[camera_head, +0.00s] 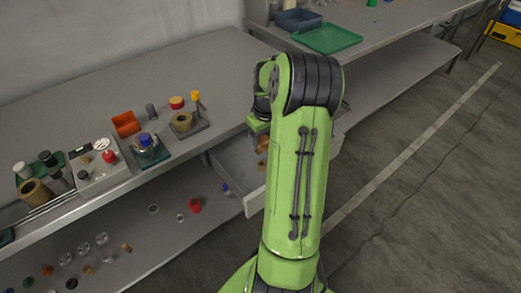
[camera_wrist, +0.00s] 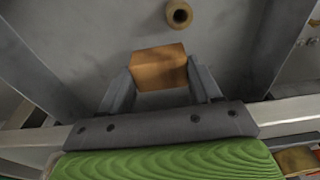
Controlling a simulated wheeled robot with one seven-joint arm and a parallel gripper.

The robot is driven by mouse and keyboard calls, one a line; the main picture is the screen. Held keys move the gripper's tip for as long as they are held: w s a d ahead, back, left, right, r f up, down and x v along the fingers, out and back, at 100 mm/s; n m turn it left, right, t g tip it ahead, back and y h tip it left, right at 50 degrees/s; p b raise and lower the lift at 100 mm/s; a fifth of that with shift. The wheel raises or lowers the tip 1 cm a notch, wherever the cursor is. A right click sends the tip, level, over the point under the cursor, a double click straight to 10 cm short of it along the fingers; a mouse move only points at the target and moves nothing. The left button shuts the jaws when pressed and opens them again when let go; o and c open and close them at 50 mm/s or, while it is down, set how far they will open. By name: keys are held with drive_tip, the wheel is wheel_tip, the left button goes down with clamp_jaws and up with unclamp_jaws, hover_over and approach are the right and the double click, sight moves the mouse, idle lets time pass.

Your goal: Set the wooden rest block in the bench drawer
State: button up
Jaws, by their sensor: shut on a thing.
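The wooden rest block (camera_wrist: 158,66) is an orange-brown block between the two fingers of my gripper (camera_wrist: 160,74) in the wrist view. My gripper is shut on it, a finger on each side. The bench drawer (camera_head: 232,160) is pulled open under the bench top in the head view. In the wrist view its grey floor (camera_wrist: 100,28) lies behind the block. I cannot tell whether the block touches the floor. My arm hides the right part of the drawer and most of my gripper in the head view.
A small tan ring-like piece (camera_wrist: 179,14) lies in the drawer beyond the block. A blue-capped jar (camera_head: 147,143), an orange bin (camera_head: 126,123) and a tan ring (camera_head: 182,121) stand on the bench. The lower shelf (camera_head: 140,222) carries several small parts.

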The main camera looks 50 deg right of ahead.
sight(262, 148)
drive_tip(key=shift+f+b, duration=0.7)
drive_tip(key=shift+f, duration=1.5)
drive_tip(key=o, duration=1)
drive_tip(key=shift+o, duration=0.2)
drive_tip(key=r+p, duration=0.1)
drive_tip(key=r, duration=0.3)
drive_tip(key=s+r+p, duration=0.1)
drive_tip(key=r+p, duration=0.1)
drive_tip(key=r, duration=0.2)
drive_tip(key=r+p, duration=0.1)
drive_tip(key=r, duration=0.3)
drive_tip(key=shift+s+a+r, duration=0.15)
drive_tip(key=shift+s+a, duration=0.05)
drive_tip(key=a+r+n+t+h, duration=0.1)
drive_tip(key=a+r, duration=0.3)
drive_tip(key=a, duration=0.4)
drive_tip(key=a+r+n+h, duration=0.1)
drive_tip(key=a+r, duration=0.4)
drive_tip(key=a, duration=0.4)
drive_tip(key=s+a+t+y, duration=0.2)
drive_tip(key=s+a+t, duration=0.1)
drive_tip(key=s+a, duration=0.9)
drive_tip(key=shift+s+a+r+n, duration=0.15)
drive_tip(key=shift+a+r+n, duration=0.25)
drive_tip(key=shift+a, duration=0.6)
